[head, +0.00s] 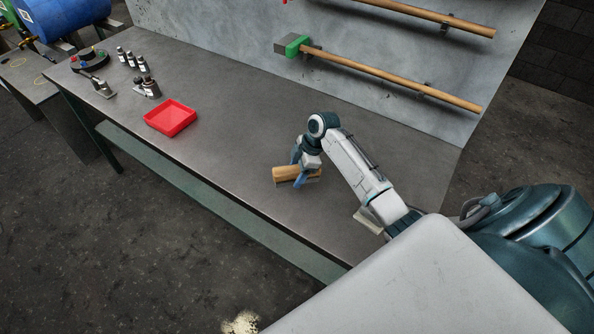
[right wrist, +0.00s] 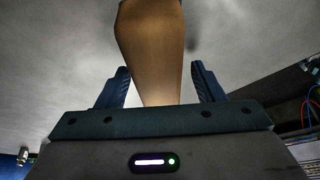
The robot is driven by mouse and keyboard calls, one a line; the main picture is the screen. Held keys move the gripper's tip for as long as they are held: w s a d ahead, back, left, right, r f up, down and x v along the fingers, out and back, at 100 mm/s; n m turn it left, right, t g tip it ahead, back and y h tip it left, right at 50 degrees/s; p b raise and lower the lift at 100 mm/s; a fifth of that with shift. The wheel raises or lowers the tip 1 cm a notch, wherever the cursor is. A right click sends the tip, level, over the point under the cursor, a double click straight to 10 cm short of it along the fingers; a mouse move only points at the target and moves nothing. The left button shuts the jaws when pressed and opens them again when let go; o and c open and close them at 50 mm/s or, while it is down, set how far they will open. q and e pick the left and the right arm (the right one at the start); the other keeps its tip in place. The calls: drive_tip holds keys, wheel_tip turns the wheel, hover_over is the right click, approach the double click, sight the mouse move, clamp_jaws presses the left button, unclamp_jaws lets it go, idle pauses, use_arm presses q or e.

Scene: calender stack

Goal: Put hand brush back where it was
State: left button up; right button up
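The hand brush (head: 294,173) shows as a light wooden body over the front part of the grey workbench (head: 235,150). My right gripper (head: 306,179) straddles it from above, with blue fingers on its two sides. The bristles cannot be made out. Whether the brush touches the bench or hangs just above it is hard to tell. My left gripper is not in view.
A red tray (head: 170,117) stands left on the bench, with small bottles (head: 131,60) behind it. Long-handled tools (head: 395,77) hang on the back panel. A pale object (head: 368,221) lies partly hidden under my right arm. The bench middle is clear. A pale patch (head: 242,322) marks the floor.

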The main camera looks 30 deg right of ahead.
drive_tip(key=b+v, duration=0.4)
drive_tip(key=v, duration=0.7)
drive_tip(key=shift+d+f, duration=0.1)
drive_tip(key=shift+d, duration=0.05)
drive_tip(key=shift+s+d+r, duration=0.1)
drive_tip(key=shift+d+r, duration=0.05)
drive_tip(key=shift+r, duration=0.55)
